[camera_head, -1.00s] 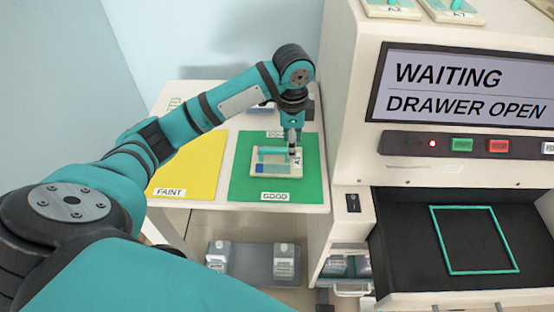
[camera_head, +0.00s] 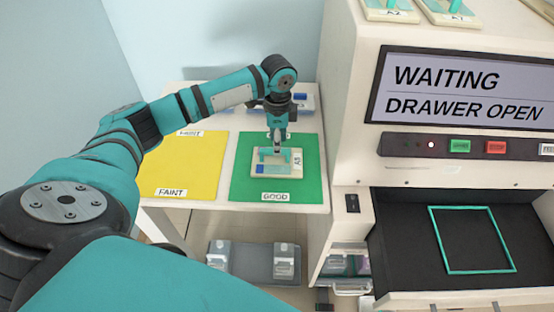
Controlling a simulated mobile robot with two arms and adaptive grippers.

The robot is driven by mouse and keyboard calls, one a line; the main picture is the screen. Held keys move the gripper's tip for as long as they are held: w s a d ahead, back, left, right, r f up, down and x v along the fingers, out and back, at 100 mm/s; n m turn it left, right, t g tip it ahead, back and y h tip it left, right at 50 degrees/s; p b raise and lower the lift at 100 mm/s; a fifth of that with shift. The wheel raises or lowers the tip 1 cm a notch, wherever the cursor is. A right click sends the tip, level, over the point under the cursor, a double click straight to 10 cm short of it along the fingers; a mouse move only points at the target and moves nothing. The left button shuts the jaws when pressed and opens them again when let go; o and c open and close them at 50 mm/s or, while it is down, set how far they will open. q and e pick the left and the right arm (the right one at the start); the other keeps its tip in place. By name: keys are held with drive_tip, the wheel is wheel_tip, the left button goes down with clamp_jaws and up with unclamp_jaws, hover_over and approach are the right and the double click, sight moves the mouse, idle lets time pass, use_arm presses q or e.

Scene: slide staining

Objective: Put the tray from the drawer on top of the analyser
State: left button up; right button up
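A pale tray labelled A3 (camera_head: 290,171) with teal uprights and a blue patch lies on the green mat marked GOOD (camera_head: 308,190). My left gripper (camera_head: 277,151) points down over the middle of this tray, at its teal handle. Its fingers are small and overlap the handle, so whether they are open or shut is unclear. The analyser (camera_head: 350,100) stands at the right, its screen reading WAITING, DRAWER OPEN. Its dark drawer (camera_head: 405,250) is open, with an empty teal outline on its floor. Trays A2 (camera_head: 392,13) and A1 (camera_head: 455,16) sit on top of the analyser. My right gripper is not in view.
A yellow mat marked FAINT (camera_head: 185,165) lies bare left of the green mat on the white table (camera_head: 220,200). A blue-and-white item (camera_head: 300,100) is behind the arm. The analyser's side wall rises right of the table.

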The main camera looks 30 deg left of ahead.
use_arm(q)
drive_tip(key=shift+a+f+p, duration=0.15)
drive_tip(key=shift+f+p, duration=0.3)
drive_tip(key=shift+f, duration=2.35)
drive_tip(key=shift+c, duration=0.2)
clamp_jaws()
